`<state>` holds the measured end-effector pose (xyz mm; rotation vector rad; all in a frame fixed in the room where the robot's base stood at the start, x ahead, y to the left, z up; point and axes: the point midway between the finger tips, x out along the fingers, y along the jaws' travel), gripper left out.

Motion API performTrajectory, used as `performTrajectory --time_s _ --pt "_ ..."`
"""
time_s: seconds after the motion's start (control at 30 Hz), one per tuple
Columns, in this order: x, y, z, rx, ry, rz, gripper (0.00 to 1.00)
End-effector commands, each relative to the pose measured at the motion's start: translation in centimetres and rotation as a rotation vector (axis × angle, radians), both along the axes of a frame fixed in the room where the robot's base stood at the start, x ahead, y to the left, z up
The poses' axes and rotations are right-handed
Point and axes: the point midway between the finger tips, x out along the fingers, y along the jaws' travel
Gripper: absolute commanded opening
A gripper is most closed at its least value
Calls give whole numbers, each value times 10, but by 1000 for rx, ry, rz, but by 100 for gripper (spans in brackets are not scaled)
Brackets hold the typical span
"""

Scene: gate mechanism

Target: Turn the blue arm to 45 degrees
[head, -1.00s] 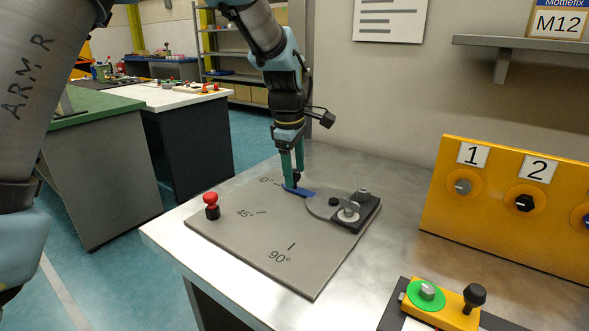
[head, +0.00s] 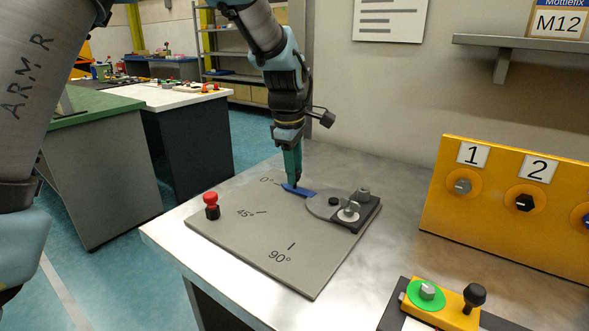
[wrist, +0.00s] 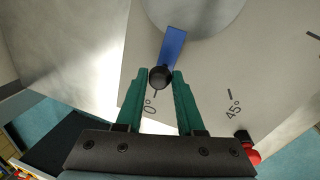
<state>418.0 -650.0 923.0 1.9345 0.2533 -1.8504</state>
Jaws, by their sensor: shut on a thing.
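The blue arm (head: 304,192) lies on the grey plate (head: 275,232) and points at the 0° mark (head: 268,181). It also shows in the wrist view (wrist: 174,46), with a black knob (wrist: 161,77) at its outer end. My gripper (head: 293,183) is shut on this knob, one green finger on each side (wrist: 161,80). In the head view the fingers mostly hide the knob. The 45° mark (head: 250,212) lies further toward the front of the plate, and the 90° mark (head: 282,254) is nearer still.
A red-topped black knob (head: 212,204) stands at the plate's left corner. A dark block with a metal clamp (head: 352,211) sits by the round disc at the right. A yellow numbered panel (head: 505,205) stands further right. The plate between the marks is clear.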

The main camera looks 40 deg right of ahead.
Motion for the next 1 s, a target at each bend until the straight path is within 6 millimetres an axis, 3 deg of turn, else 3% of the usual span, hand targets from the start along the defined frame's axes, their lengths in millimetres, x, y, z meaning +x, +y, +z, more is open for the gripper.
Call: performTrajectory --time_s 0.77,1.0 --pt "0 0 1 0 0 5 0" --pt "-4 7 2 0 0 76 0"
